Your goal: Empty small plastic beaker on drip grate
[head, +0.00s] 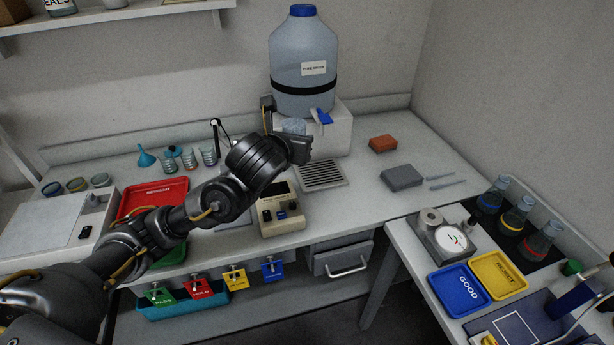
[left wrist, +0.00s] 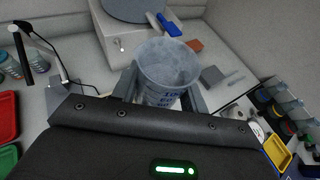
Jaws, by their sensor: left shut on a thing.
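My left gripper (head: 284,131) is shut on a small translucent plastic beaker (head: 294,126), in front of the water jug's stand. In the left wrist view, the beaker (left wrist: 168,72) sits between the two fingers of my left gripper (left wrist: 158,92), with its open mouth showing and blue print on its side. I see no clear liquid surface inside, but cannot be sure that it is empty. The drip grate (head: 321,174) is a slotted metal plate on the bench, in front of the stand and below the beaker. My right gripper is not in view.
A large water jug (head: 303,62) with a blue tap (head: 321,116) stands on a white block (head: 335,133) behind the beaker. A small meter (head: 281,212) is left of the grate. An orange sponge (head: 382,143) and a grey block (head: 401,178) lie to the right.

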